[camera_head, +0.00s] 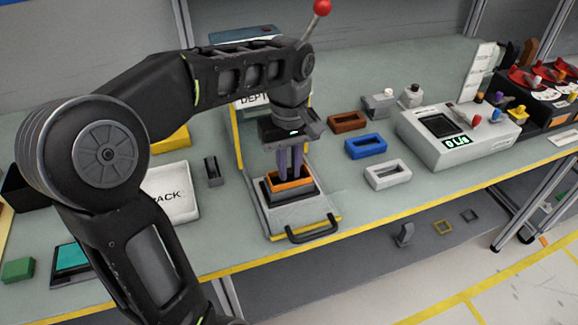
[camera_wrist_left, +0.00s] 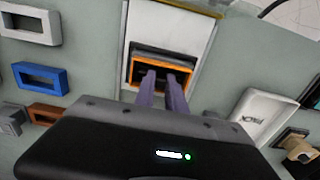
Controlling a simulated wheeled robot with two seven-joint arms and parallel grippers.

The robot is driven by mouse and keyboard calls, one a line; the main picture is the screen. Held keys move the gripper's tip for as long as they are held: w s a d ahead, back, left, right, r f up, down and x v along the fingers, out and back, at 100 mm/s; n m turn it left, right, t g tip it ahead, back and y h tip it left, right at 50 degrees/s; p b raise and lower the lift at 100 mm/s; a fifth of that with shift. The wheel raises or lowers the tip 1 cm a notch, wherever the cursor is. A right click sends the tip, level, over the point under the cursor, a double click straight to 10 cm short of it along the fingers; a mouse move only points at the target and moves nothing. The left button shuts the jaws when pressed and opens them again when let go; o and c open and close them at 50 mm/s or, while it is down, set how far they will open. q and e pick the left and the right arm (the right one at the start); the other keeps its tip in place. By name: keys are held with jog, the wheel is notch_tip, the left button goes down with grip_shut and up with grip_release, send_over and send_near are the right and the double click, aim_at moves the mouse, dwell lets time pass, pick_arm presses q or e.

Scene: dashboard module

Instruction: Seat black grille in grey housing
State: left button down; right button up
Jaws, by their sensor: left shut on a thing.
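The grey housing (camera_head: 291,197) stands on the pale sliding tray (camera_head: 297,218) near the table's front edge, with an orange frame (camera_head: 293,186) inside its rim. The dark housing edge (camera_wrist_left: 165,48) and orange frame (camera_wrist_left: 163,58) also show in the wrist view. My left gripper (camera_head: 290,174) points straight down, its purple fingers reaching into the orange frame. In the wrist view its fingertips (camera_wrist_left: 165,76) are close together and shut on the black grille, which is mostly hidden in the dark opening. I cannot tell how deep it sits. My right gripper is out of view.
Brown (camera_head: 347,122), blue (camera_head: 366,146) and white (camera_head: 388,174) frames lie right of the tray. A grey device with a display (camera_head: 456,135) stands farther right. A white bin (camera_head: 172,194) and a small dark holder (camera_head: 213,170) are left. The tray's black handle (camera_head: 312,232) overhangs the front.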

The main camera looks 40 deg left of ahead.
aim_at(289, 170)
pick_arm(q)
jog(key=shift+f, duration=0.2)
jog(key=c, duration=1.4)
grip_release()
jog(key=shift+r, duration=0.1)
jog(key=shift+r, duration=0.55)
notch_tip(289, 170, up, 3)
jog(key=shift+r+p, duration=0.1)
jog(key=shift+p, duration=0.3)
notch_tip(289, 170, up, 8)
jog(key=p, duration=0.7)
